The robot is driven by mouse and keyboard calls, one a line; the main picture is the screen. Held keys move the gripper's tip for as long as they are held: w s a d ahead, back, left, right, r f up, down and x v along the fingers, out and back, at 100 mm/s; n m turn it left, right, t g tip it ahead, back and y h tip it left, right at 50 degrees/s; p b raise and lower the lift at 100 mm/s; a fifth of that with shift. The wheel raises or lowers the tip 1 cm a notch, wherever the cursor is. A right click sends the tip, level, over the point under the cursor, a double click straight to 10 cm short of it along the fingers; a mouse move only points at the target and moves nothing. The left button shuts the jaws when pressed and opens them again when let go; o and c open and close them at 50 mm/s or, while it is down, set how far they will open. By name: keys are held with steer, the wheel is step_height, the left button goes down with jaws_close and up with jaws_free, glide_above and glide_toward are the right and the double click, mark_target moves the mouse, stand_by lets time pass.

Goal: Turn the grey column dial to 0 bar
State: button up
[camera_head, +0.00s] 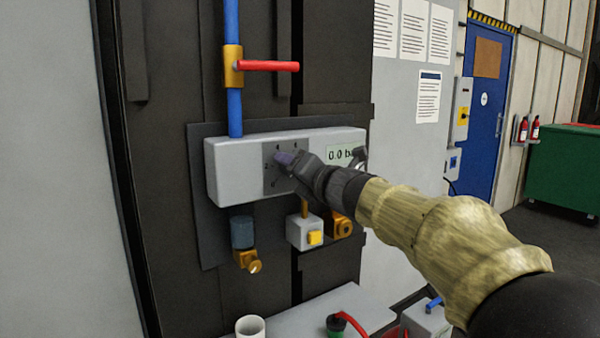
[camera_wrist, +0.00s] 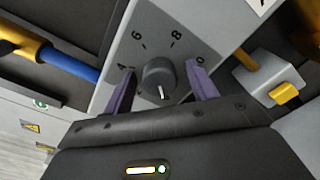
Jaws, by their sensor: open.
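The grey column dial (camera_wrist: 158,76) is a round dark knob on a grey scale plate on the white box (camera_head: 235,172). In the wrist view a white line on the knob points down the picture, towards my gripper's body. Scale numbers 4, 6 and 8 show around its far side. My gripper (camera_wrist: 160,82) is open, with one purple finger on each side of the knob. Gaps show between the fingers and the knob. In the head view my gripper (camera_head: 287,159) covers the knob. The display (camera_head: 341,154) reads 0.0, its right part hidden.
A blue pipe (camera_head: 235,110) with a red-handled valve (camera_head: 267,66) rises above the box. Below hang a blue-grey cup-shaped fitting (camera_head: 242,232), a yellow-button box (camera_head: 304,232) and an orange fitting (camera_head: 338,224). A grey bench (camera_head: 345,302) stands lower down.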

steer(key=v, duration=1.7)
steer(key=shift+s+d, duration=0.1)
steer(key=shift+d, duration=0.1)
